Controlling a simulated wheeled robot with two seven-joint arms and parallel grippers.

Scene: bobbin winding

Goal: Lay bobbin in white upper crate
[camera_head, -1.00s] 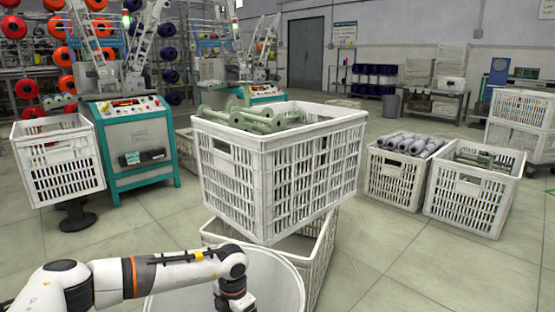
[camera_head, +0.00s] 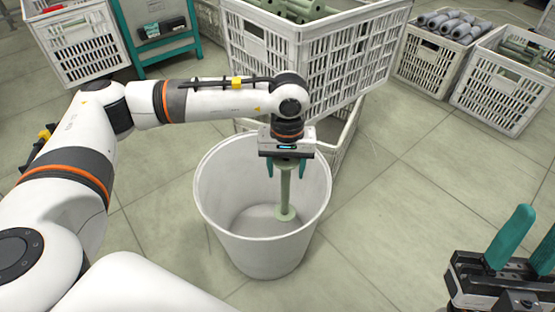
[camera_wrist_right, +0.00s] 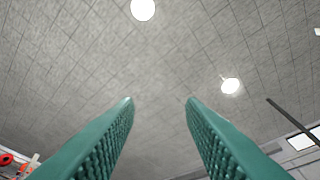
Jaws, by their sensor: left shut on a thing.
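The white upper crate (camera_head: 312,62) stands at the top middle of the head view, with green bobbins (camera_head: 290,8) inside; the frame's top edge cuts it off. My left gripper (camera_head: 286,172) points down over a round white bin (camera_head: 262,250), in front of the crate. It is shut on the top end of a pale green bobbin (camera_head: 286,194), which hangs upright with its lower flange within the bin's mouth. I cannot tell if the bobbin touches the bin floor. My right gripper (camera_head: 532,232) is open and empty at lower right; its teal fingers (camera_wrist_right: 160,125) stand apart in the right wrist view.
The upper crate sits tilted on a lower white crate (camera_head: 340,155), partly hidden by my arm. Crates with grey bobbins (camera_head: 420,70) and green bobbins (camera_head: 500,92) stand at upper right. Another white crate (camera_head: 72,45) is at upper left. Floor (camera_head: 420,180) right of the bin is clear.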

